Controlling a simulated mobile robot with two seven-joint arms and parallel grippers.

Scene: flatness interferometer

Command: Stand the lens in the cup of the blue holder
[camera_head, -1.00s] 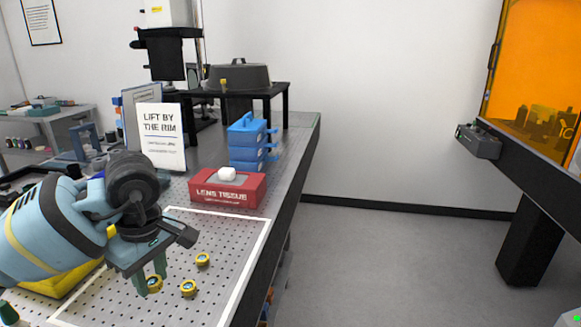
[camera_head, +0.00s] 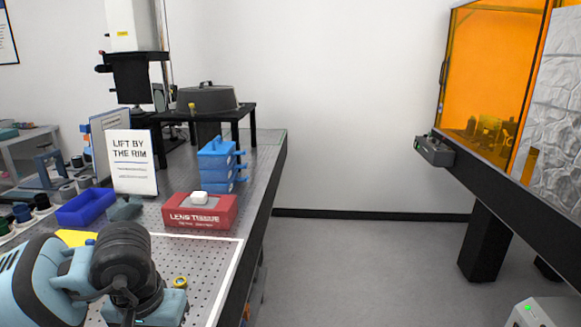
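One small round part with a yellow rim (camera_head: 180,283), which looks like a lens, lies on the perforated board just beyond my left gripper. My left gripper (camera_head: 150,308) is at the bottom left, over the board. Its fingers are hidden or below the picture edge, so I cannot see whether it holds anything. Other yellow-rimmed parts are not visible now. A stack of blue pieces (camera_head: 217,168) stands behind the tissue box, and an open blue tray (camera_head: 86,207) lies at the left. I cannot make out a blue holder with a cup. My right gripper is not in view.
A red lens tissue box (camera_head: 200,213) sits at the board's back edge. A white "Lift by the rim" sign (camera_head: 134,163) stands behind it. A black stand (camera_head: 245,110) carries a grey cover. Open floor (camera_head: 350,260) lies right of the bench; an orange-windowed enclosure (camera_head: 490,85) is beyond.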

